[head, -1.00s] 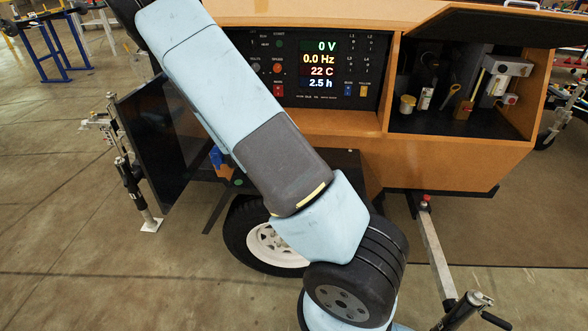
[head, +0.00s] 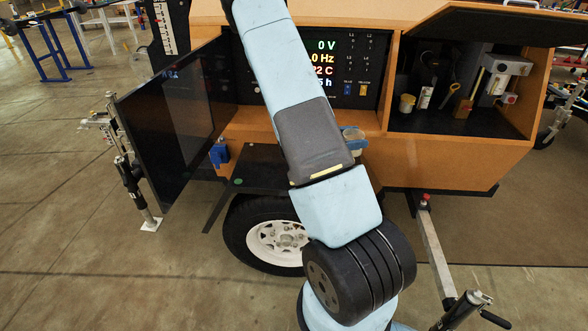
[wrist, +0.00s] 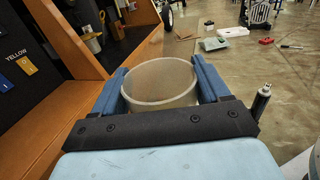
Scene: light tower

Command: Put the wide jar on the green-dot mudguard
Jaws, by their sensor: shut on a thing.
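The wide jar (wrist: 160,82) is a pale, translucent round vessel with an open top. In the wrist view it sits between the two blue fingers of my gripper (wrist: 160,76), which is shut on it. In the head view my gripper (head: 354,134) and a bit of the jar (head: 352,146) show just right of my arm, in front of the orange body below the display panel. The green-dot mudguard (head: 268,171) is the flat black plate above the white-rimmed wheel, with a green dot at its left end. It lies left of and below the gripper. My arm hides its right part.
An open dark door (head: 175,105) stands left of the mudguard. An open compartment (head: 460,122) at right holds several small items. The mudguard's visible top is clear.

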